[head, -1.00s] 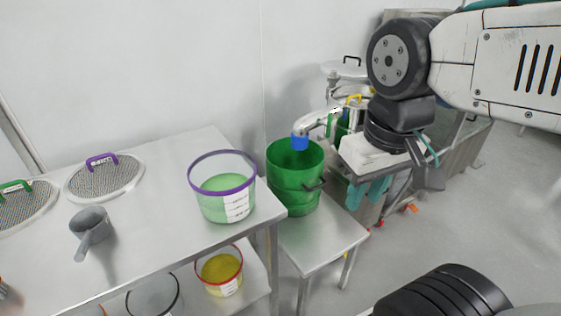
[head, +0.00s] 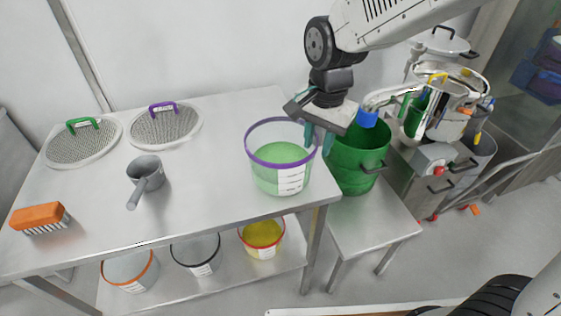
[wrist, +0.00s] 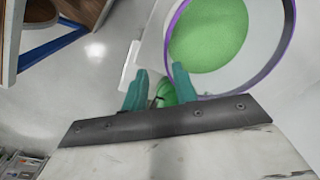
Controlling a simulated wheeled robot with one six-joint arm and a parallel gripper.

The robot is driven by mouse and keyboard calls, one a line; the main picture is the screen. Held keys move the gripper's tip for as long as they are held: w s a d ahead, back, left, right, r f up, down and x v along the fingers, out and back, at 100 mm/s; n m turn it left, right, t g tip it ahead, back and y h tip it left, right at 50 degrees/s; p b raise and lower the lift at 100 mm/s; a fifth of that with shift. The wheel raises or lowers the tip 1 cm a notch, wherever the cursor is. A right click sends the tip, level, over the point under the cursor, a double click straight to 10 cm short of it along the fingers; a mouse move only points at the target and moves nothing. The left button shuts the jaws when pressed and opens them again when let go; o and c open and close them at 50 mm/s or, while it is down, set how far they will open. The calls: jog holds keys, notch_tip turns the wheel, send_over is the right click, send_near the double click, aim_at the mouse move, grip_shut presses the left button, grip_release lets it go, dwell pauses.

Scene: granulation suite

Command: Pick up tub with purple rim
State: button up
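The clear tub with a purple rim (head: 283,164) stands upright near the table's right end, with pale green contents and a white scale label. My gripper (head: 318,139) is at the tub's right rim, pointing down, with its teal fingers apart. In the head view, one finger overlaps the rim and the other is just right of it. In the wrist view, the purple rim (wrist: 286,50) fills the upper right, and my open gripper (wrist: 160,80) is at its lower left edge. Nothing is held between the fingers. I cannot tell whether a finger touches the wall.
A green bucket (head: 357,160) stands close on the right on a lower stand, under a blue-ended spout (head: 367,118). A grey scoop (head: 146,178), two mesh sieves and an orange brush (head: 40,217) are on the table (head: 205,205). Several tubs are on the shelf below.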

aim_at(306, 164)
jog(key=shift+w+a+f, duration=0.3)
jog(key=shift+a+f, duration=0.4)
jog(key=shift+f, duration=0.1)
jog(key=f, duration=0.7)
jog(key=shift+w+a+f, duration=0.1)
jog(key=shift+w+f, duration=0.05)
jog(key=shift+w, duration=0.05)
grip_shut()
dwell(0.6)
